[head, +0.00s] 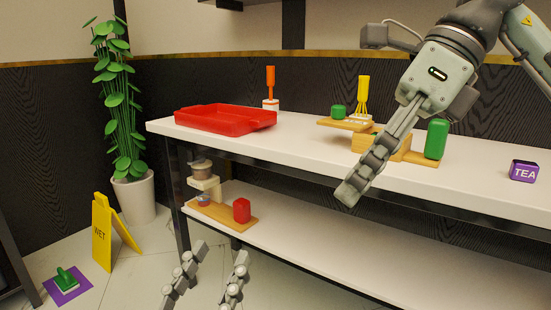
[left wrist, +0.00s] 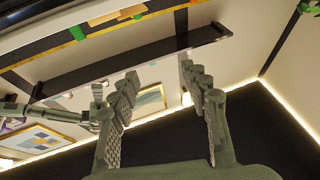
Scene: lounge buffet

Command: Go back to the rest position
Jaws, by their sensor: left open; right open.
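My left gripper (head: 221,253) is low in the head view, in front of the lower shelf. Its two fingers are spread apart with nothing between them. In the left wrist view the same gripper (left wrist: 158,75) is open and empty. My right gripper (head: 351,192) comes in from the upper right in the head view and points down and left, over the front edge of the white counter (head: 290,150). It is open, though its fingers are seen nearly side-on and overlap; no held object shows.
The counter bears a red tray (head: 225,118), an orange-handled tool (head: 270,77), a yellow whisk (head: 363,88), a green canister (head: 436,139) close to my right gripper, and a purple tea box (head: 524,171). A red canister (head: 241,210) stands on the lower shelf. A yellow wet-floor sign (head: 102,233) stands left.

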